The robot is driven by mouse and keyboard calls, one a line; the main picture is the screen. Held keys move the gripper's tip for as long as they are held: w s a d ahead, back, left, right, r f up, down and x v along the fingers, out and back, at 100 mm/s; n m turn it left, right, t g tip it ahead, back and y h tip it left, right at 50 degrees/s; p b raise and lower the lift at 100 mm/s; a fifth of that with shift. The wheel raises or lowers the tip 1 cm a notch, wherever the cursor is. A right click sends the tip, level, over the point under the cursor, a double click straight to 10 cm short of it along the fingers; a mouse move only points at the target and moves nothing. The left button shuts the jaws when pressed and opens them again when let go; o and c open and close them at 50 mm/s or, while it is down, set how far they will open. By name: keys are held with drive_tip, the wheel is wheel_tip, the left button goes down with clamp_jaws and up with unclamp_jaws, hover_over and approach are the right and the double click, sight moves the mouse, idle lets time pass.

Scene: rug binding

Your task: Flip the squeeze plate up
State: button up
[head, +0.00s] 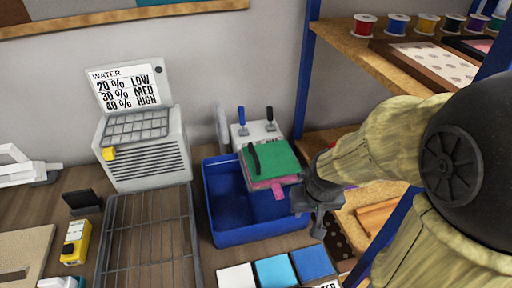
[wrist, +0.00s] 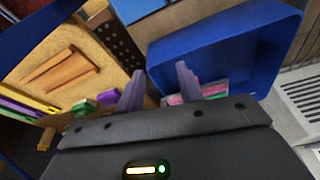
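The squeeze plate appears to be the green square plate (head: 270,158) with a black handle, lying roughly flat over a pink layer (head: 275,184) above the back of the blue bin (head: 250,228). A pink tab hangs at its front. My gripper (head: 310,213) is just right of the plate and bin, lower than the plate and apart from it. In the wrist view my two grey fingers (wrist: 160,70) are spread with nothing held between them. The blue bin (wrist: 225,50) lies beyond them. Green and pink edges (wrist: 190,98) show beside the right finger, partly hidden by my gripper.
A white box (head: 258,130) with two levers stands behind the plate. A wire rack (head: 150,240) lies left of the bin, and colored blocks (head: 272,271) lie in front. A blue shelf post (head: 306,70) and shelves stand close on the right.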

sight(254, 151)
drive_tip(key=w+a+r+y+p, duration=0.1)
drive_tip(key=w+a+r, duration=0.1)
drive_tip(key=w+r, duration=0.3)
drive_tip(key=w+a+r+n+p, duration=0.1)
drive_tip(key=w+a+r, duration=0.2)
drive_tip(key=w+r, duration=0.2)
drive_tip(key=w+a+r+n+t+y+p, duration=0.1)
drive_tip(key=w+a+r, duration=0.2)
drive_tip(key=w+r, duration=0.2)
drive_tip(key=shift+w+r+y, duration=0.3)
drive_tip(key=shift+w, duration=0.75)
drive_tip(key=p+x, duration=0.3)
drive_tip(key=x, duration=1.4)
drive_tip(key=shift+w+f, duration=0.2)
clamp_jaws()
